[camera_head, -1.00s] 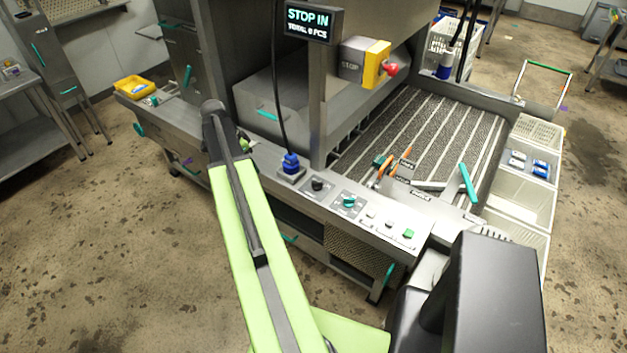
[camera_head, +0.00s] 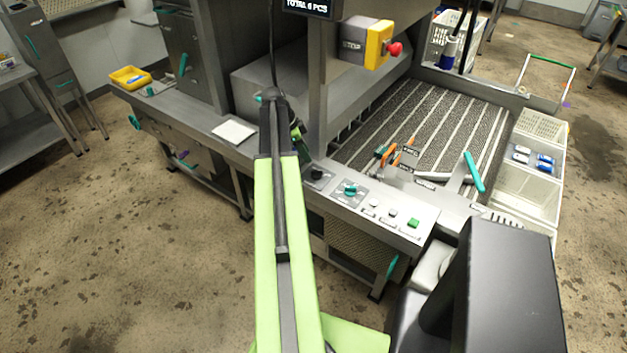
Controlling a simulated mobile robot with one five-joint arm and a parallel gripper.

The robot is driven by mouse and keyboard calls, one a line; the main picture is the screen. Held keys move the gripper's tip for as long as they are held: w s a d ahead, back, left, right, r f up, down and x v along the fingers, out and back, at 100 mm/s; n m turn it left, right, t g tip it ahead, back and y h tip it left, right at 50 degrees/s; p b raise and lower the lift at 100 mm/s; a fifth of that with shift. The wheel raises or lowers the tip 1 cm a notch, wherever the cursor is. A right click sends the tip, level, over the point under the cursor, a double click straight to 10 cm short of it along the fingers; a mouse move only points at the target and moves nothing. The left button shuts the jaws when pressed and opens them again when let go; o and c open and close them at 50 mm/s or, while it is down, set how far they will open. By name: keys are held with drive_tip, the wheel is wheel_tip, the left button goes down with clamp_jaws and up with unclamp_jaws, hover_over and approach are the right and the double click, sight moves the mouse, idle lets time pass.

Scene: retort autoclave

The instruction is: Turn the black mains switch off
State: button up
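A black rotary knob (camera_head: 317,173), which looks like the mains switch, sits on the front control ledge, just right of my arm. Its label is too small to read. My arm reaches up over the ledge, left of the knob. Only a dark and green bit of what seems to be my gripper (camera_head: 298,133) shows beside the arm's far end, up and left of the knob. The fingers are hidden or too small, so I cannot tell whether they are open. I see no contact with the knob.
A teal knob (camera_head: 350,189) and several push buttons, one green (camera_head: 414,223), lie right of the black knob. A steel post (camera_head: 318,100) rises behind it. A yellow box with a red stop button (camera_head: 395,48) hangs above. A teal-handled lever (camera_head: 473,172) stands at right.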

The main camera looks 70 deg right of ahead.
sight(316, 170)
drive_tip(key=b+x, duration=0.3)
drive_tip(key=x, duration=0.1)
drive_tip(key=b+x, duration=0.3)
drive_tip(key=x, duration=0.1)
drive_tip(key=shift+w+f, duration=0.15)
drive_tip(key=shift+f, duration=0.1)
drive_tip(key=shift+s+d+f+b, duration=0.15)
drive_tip(key=shift+s+f+b, duration=0.15)
drive_tip(key=shift+b, duration=0.1)
drive_tip(key=shift+r, duration=0.1)
clamp_jaws()
